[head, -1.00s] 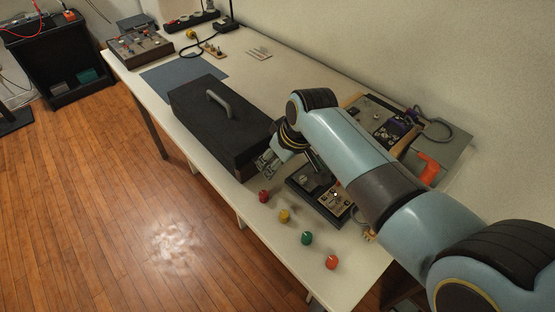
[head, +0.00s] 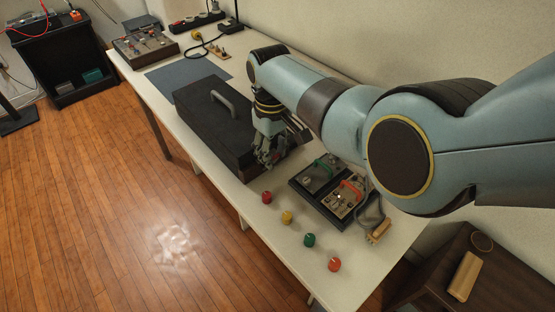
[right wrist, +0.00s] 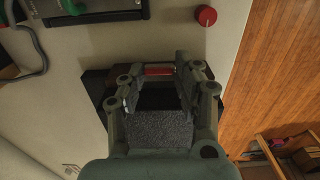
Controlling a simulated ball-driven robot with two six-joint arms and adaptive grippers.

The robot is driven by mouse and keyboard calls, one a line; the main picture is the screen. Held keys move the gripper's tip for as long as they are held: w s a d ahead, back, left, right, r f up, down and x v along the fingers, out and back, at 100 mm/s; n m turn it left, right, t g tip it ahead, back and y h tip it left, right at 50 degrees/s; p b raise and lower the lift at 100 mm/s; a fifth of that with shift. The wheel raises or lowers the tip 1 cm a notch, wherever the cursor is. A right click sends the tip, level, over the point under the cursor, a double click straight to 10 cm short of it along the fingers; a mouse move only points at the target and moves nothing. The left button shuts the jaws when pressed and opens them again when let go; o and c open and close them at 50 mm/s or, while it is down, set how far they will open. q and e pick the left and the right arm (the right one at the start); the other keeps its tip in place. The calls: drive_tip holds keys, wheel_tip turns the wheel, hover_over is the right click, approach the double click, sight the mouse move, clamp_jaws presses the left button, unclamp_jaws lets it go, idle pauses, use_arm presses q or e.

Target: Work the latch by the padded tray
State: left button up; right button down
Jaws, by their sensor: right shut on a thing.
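A long black case (head: 205,112) with a grey top handle (head: 221,103) lies closed on the white table. My right gripper (head: 268,160) points down at its near right end. In the right wrist view the gripper (right wrist: 158,78) has its fingers on either side of a small red bar (right wrist: 158,70), which looks like a latch, against the dark case (right wrist: 96,82). It is shut on this bar. A grey speckled surface shows between the fingers; I cannot tell whether it is padding. No padded tray is clearly seen. My left gripper is out of view.
A black tray (head: 320,203) with green-handled and orange-handled units stands right of the case. Red (head: 266,197), yellow (head: 287,217), green (head: 309,240) and orange-red (head: 334,264) knobs line the front edge. A blue-grey mat (head: 190,75) lies behind the case.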

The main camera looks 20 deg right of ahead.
drive_tip(key=shift+w+g+h+b, duration=0.3)
drive_tip(key=shift+g+b, duration=0.1)
drive_tip(key=shift+b, duration=0.15)
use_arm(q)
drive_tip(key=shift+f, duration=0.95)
use_arm(e)
drive_tip(key=shift+r, duration=0.1)
drive_tip(key=c, duration=1)
unclamp_jaws()
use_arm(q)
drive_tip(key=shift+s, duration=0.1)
use_arm(e)
drive_tip(key=shift+r, duration=0.1)
wheel_tip(320, 180, up, 12)
drive_tip(key=w, duration=0.1)
drive_tip(key=shift+a, duration=0.25)
